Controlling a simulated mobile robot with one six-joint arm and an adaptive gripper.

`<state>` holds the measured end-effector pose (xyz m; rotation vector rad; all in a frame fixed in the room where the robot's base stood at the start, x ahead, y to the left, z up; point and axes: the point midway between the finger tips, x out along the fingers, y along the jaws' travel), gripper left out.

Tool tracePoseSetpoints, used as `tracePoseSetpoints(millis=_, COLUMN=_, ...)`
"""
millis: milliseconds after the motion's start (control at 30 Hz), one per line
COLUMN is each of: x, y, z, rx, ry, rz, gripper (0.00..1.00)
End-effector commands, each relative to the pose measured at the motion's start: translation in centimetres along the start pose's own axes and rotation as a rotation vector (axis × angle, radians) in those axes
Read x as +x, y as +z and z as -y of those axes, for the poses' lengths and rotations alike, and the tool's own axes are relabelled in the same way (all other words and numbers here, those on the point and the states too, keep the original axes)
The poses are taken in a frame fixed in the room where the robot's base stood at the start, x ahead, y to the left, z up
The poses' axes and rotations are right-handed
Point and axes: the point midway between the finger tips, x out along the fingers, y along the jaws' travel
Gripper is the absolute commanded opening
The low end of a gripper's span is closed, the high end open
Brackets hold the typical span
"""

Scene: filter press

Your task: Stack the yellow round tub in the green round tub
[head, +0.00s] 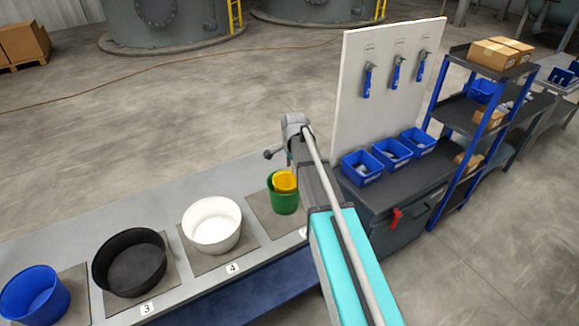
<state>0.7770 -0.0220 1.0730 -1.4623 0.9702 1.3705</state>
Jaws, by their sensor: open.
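The green round tub (284,203) stands on a mat near the right end of the long grey bench. The yellow round tub (285,181) sits in the mouth of the green tub, with its upper part and rim showing above the green rim. It looks roughly upright; how deep it sits is hidden. My gripper (287,158) is just above and behind the yellow tub in the picture, partly hidden by my own arm. It is open and I see nothing held in it. I cannot tell whether its fingers touch the yellow rim.
A white tub (212,224), a black tub (130,264) and a blue tub (35,295) stand left along the bench (120,230). To the right are a cabinet with blue bins (391,154), a white tool board (385,100) and shelves with boxes (495,53).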

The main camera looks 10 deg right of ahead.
Motion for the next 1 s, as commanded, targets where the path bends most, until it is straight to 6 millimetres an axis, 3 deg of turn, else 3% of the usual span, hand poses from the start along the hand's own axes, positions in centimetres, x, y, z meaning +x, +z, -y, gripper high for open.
tracePoseSetpoints(millis=300, x=-2.2, y=0.0, z=0.0, rx=0.000, ry=0.000, rz=0.000, gripper=0.43)
tracePoseSetpoints(millis=1000, x=-2.3, y=0.0, z=0.0, rx=0.000, ry=0.000, rz=0.000, gripper=0.43)
